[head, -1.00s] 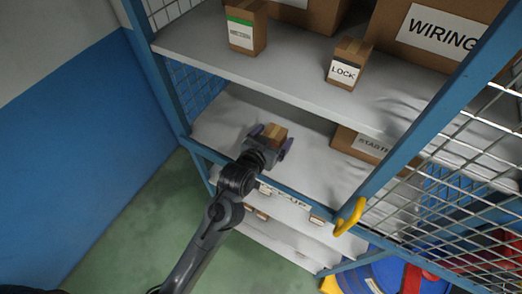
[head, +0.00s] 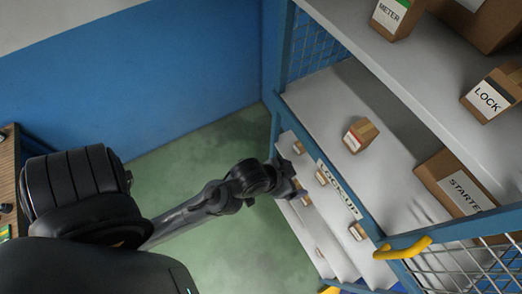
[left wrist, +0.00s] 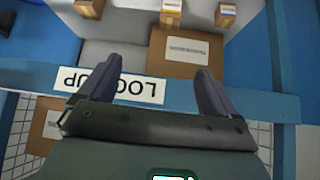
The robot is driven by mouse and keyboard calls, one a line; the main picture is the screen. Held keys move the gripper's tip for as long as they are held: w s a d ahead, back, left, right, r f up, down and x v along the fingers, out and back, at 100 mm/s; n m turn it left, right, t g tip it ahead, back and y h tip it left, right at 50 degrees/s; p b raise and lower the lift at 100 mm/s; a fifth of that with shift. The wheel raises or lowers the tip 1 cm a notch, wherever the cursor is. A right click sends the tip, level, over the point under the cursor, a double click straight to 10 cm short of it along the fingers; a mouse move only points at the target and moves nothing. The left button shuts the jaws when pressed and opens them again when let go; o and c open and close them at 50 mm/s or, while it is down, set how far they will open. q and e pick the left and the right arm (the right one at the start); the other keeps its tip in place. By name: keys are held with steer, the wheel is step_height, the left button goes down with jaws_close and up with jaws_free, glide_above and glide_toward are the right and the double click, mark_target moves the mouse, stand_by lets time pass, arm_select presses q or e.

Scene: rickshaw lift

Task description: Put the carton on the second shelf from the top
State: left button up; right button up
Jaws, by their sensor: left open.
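A small brown carton (head: 360,135) with a white, red-edged label stands on the second shelf from the top (head: 335,100), back from its front edge. Nothing holds it. My left gripper (head: 292,185) is outside the rack, below and left of the carton, close to the blue front rail with the LOCK-UP sign (head: 338,188). It is open and empty; in the left wrist view its two fingers (left wrist: 158,68) are spread in front of that rail. My right gripper is not in view.
The METER box (head: 391,14) and LOCK box (head: 492,95) stand on the top shelf. A STARTER box (head: 455,183) is on the carton's shelf, to the right. Small boxes sit lower. A yellow handle (head: 402,248) juts out at the front; green floor left is clear.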

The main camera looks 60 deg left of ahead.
arm_select(q)
steer(key=s+a+f+g, duration=0.1)
steer(key=s+f+g, duration=0.1)
steer(key=s, duration=0.3)
steer(key=s+a+f+g+y, duration=0.1)
steer(key=s+f+g, duration=0.1)
steer(key=s, duration=0.3)
steer(key=shift+a+f, duration=0.35)
steer(key=shift+f, duration=0.05)
step_height(320, 180, up, 7)
steer(key=p, duration=0.6)
steer(key=shift+f+p, duration=0.15)
steer(key=shift+p, duration=0.2)
